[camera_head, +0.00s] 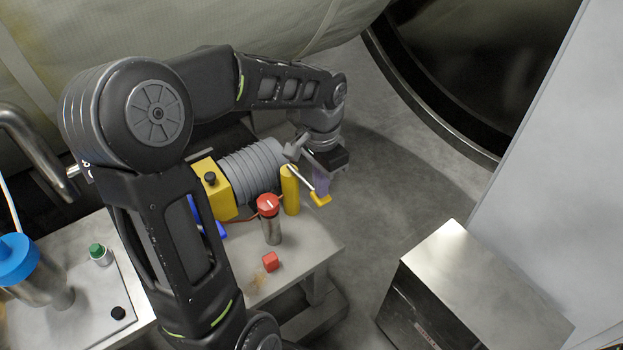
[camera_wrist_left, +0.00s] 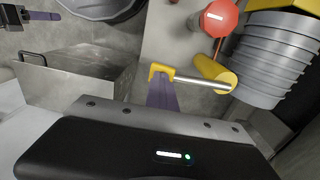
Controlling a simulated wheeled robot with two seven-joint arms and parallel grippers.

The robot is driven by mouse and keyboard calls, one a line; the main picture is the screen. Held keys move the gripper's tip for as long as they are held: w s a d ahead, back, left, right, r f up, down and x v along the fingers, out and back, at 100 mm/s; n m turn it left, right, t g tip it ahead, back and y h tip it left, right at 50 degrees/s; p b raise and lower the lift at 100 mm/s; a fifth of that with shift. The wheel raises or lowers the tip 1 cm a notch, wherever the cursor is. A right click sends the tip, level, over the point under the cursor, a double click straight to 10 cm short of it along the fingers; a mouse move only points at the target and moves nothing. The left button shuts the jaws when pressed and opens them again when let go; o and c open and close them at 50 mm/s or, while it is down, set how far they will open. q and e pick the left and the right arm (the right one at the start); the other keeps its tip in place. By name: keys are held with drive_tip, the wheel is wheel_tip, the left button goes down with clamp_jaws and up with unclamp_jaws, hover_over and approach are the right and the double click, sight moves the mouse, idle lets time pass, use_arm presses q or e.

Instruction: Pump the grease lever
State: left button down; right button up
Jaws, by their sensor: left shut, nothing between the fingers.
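The grease lever is a silver rod (camera_head: 303,178) on a yellow cylinder (camera_head: 290,192), with a yellow handle (camera_head: 320,199) at its outer end. In the left wrist view the rod (camera_wrist_left: 200,82) runs from the yellow cylinder (camera_wrist_left: 215,73) to the handle (camera_wrist_left: 160,71). My left gripper (camera_head: 321,184) is shut and empty beside the handle. Its purple fingers (camera_wrist_left: 162,95) reach up to the handle; I cannot tell if they touch it. A purple finger on a dark mount, apparently my right gripper (camera_wrist_left: 42,15), shows at the top left of the wrist view; its opening is unclear.
A grey ribbed bellows (camera_head: 250,170) lies behind. A metal box (camera_head: 465,275) stands at right. Floor between bench and box is clear.

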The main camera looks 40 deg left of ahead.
use_arm(q)
drive_tip(key=shift+a+f, duration=0.1)
drive_tip(key=shift+f, duration=0.25)
drive_tip(key=shift+r, duration=0.15)
wheel_tip(320, 180, up, 4)
drive_tip(key=p, duration=0.3)
drive_tip(key=shift+a+p, duration=0.15)
drive_tip(key=shift+p, duration=0.15)
